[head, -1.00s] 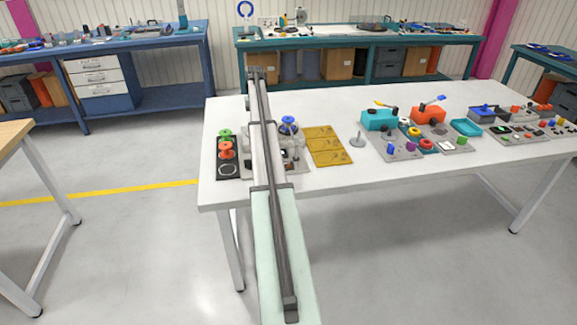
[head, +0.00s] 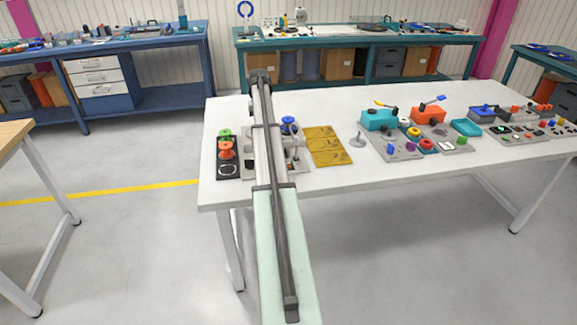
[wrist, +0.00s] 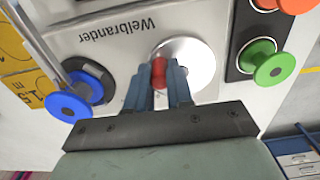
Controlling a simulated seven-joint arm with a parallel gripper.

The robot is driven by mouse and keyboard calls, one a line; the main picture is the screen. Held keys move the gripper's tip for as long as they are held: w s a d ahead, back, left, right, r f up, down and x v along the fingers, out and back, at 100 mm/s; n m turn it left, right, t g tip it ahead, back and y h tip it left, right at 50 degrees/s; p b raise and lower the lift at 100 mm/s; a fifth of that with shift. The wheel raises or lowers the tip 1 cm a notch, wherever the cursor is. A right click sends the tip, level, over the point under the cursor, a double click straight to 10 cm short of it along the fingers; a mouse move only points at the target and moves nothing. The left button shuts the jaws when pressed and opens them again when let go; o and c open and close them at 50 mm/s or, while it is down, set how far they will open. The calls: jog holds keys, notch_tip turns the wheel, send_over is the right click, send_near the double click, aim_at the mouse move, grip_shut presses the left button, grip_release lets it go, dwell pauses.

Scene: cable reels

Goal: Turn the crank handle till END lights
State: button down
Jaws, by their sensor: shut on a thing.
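The crank is a silver disc (wrist: 197,62) with a red handle (wrist: 161,73) on a light grey machine (wrist: 120,45) marked "Welbrander" in the wrist view. My gripper (wrist: 160,79) is shut on the red handle, one blue-grey finger on each side. The handle is on the finger side of the disc, left of the disc's middle. The machine (head: 298,160) shows partly beside my arm in the head view. My arm hides the crank and my gripper there. I cannot make out an END light in either view.
A blue reel (wrist: 68,107) is on the machine's left in the wrist view. A dark tray (wrist: 240,45) with a green reel (wrist: 269,71) and an orange reel stands on the right. The white table's front is clear.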

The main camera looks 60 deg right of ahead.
jog(key=shift+a, duration=0.7)
jog(key=shift+w+a, duration=0.3)
jog(key=shift+a, duration=0.25)
jog(key=shift+w+a, duration=0.25)
jog(key=shift+w, duration=0.2)
jog(key=shift+w+a, duration=0.2)
jog(key=shift+w, duration=0.25)
jog(key=shift+w+d, duration=0.1)
jog(key=shift+w, duration=0.7)
jog(key=shift+w+d, duration=0.35)
jog(key=shift+w, duration=0.2)
jog(key=c, duration=1.1)
grip_release()
jog(key=shift+a, duration=0.1)
jog(key=shift+o, duration=0.2)
notch_tip(320, 180, up, 7)
